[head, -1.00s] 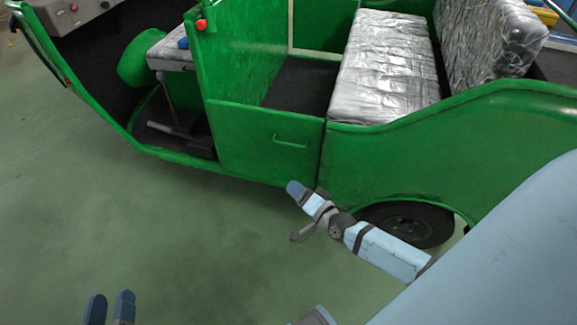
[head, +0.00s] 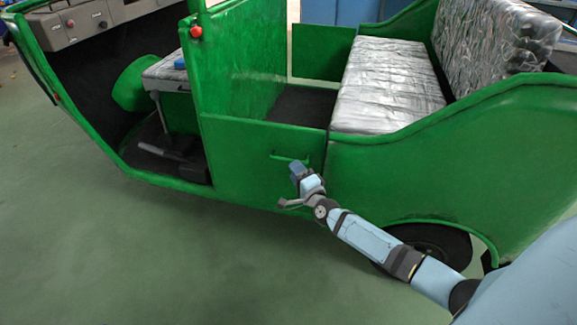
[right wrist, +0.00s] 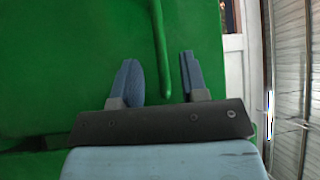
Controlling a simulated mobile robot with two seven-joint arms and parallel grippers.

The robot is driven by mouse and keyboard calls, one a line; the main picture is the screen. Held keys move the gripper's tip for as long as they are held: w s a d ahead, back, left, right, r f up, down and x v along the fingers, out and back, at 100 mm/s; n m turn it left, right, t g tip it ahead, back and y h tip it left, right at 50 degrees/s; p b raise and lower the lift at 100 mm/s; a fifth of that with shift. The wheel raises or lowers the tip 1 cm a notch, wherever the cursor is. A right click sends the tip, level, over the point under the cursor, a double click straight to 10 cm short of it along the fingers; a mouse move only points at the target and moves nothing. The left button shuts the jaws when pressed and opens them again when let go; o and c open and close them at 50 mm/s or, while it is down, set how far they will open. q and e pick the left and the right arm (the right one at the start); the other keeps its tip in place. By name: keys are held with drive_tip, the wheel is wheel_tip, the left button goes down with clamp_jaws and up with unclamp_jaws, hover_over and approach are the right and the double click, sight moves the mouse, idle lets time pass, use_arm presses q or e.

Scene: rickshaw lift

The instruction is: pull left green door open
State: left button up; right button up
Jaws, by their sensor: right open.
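The left green door (head: 240,160) is the low green panel on the near side of the rickshaw, and it stands closed, flush with the body. Its thin green handle (head: 283,157) sits near the upper right part of the panel. My right gripper (head: 297,170) is at the door, just below and beside the handle's right end. In the right wrist view my right gripper (right wrist: 158,78) is open, with the handle (right wrist: 160,45) lying between its two blue fingers. I cannot tell whether a finger touches it. My left gripper is out of view.
The green rickshaw (head: 400,185) has a silver padded seat (head: 385,90) behind the door and a dark rear wheel (head: 435,245) near my right arm. The green floor (head: 130,260) in front of the door is clear.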

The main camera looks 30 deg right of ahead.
sight(288, 161)
drive_tip(key=w, duration=0.3)
drive_tip(key=w+b, duration=0.1)
drive_tip(key=w, duration=0.1)
drive_tip(key=shift+d+r, duration=0.15)
drive_tip(key=shift+r, duration=0.1)
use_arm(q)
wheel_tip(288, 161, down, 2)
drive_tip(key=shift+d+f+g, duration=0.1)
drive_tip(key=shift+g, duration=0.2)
